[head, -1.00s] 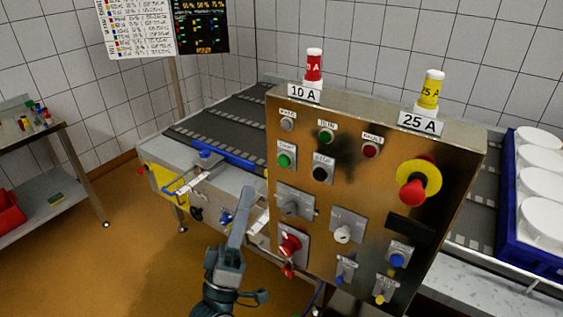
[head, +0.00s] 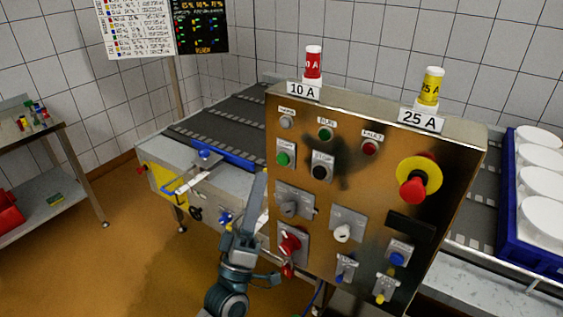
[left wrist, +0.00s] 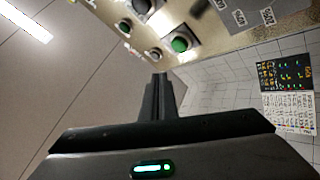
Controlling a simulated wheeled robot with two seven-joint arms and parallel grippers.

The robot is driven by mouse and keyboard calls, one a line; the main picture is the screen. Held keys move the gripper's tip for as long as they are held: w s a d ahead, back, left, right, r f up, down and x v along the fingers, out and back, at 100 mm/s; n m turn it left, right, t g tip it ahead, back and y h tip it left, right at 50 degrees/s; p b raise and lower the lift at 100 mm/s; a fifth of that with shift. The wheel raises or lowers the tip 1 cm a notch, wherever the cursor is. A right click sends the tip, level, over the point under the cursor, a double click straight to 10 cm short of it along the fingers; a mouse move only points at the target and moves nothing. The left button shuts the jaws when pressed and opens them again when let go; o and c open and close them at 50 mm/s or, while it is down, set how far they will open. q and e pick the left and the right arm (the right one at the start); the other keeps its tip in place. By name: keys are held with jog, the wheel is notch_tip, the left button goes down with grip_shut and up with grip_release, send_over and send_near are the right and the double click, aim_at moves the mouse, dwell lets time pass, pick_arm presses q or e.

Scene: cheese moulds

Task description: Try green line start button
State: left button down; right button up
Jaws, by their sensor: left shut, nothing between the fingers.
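The green start button (head: 283,159) is on a small plate at the upper left of the brass control panel (head: 350,160). It shows in the left wrist view (left wrist: 180,44), just beyond the fingertips. My left gripper (head: 261,176) is shut and empty, pointing up in front of the panel's left edge. Its tips are below and left of the green button in the head view. In the left wrist view the closed fingers (left wrist: 160,82) point towards the lamps and buttons; a gap seems to remain. My right gripper is not in view.
Next to the green button are a black stop button (head: 320,172) and a green run lamp (head: 325,133). A red emergency stop (head: 413,190) on yellow is at right, a red rotary switch (head: 290,243) below. A conveyor (head: 235,115) runs behind the panel.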

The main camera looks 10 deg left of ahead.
aim_at(283, 159)
pick_arm(q)
jog(key=w, duration=0.1)
jog(key=w+d, duration=0.1)
jog(key=w, duration=0.2)
jog(key=shift+d+b, duration=0.25)
jog(key=shift+b, duration=0.05)
dwell(0.6)
dwell(1.0)
jog(key=shift+w, duration=0.15)
jog(key=shift+w+d, duration=0.1)
jog(key=shift+w, duration=0.15)
jog(key=shift+w, duration=0.1)
dwell(0.7)
